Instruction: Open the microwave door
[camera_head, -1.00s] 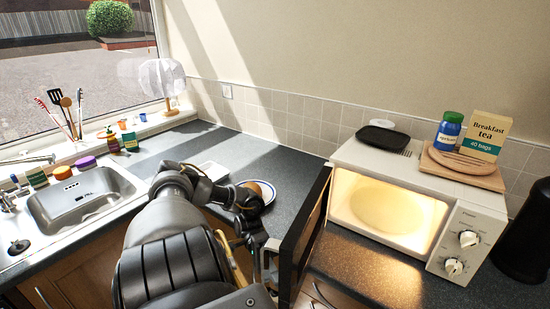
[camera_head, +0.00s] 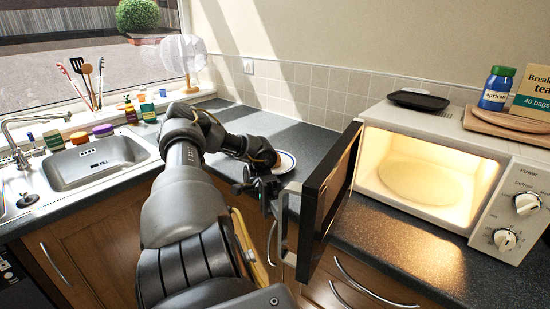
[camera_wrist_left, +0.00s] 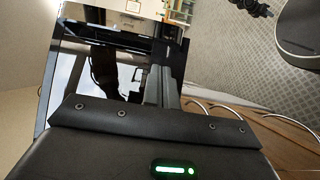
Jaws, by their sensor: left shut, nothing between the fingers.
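The white microwave (camera_head: 455,150) stands on the counter at right, its lit cavity exposed. Its dark door (camera_head: 328,190) is swung wide open toward me, with a pale handle (camera_head: 283,225) on its outer face. My left gripper (camera_head: 268,192) is at the outer side of the door, close to the handle, shut and empty; I cannot tell whether it touches. In the left wrist view the gripper fingers (camera_wrist_left: 165,88) show against the glossy door face (camera_wrist_left: 85,65), which carries reflections. My right gripper is not in view.
A black dish (camera_head: 419,100), a jar (camera_head: 497,88), a tea box (camera_head: 532,95) and wooden boards (camera_head: 505,122) sit on the microwave. A plate (camera_head: 285,162) lies on the counter behind my gripper. A sink (camera_head: 95,160) is at left. The counter before the cavity is clear.

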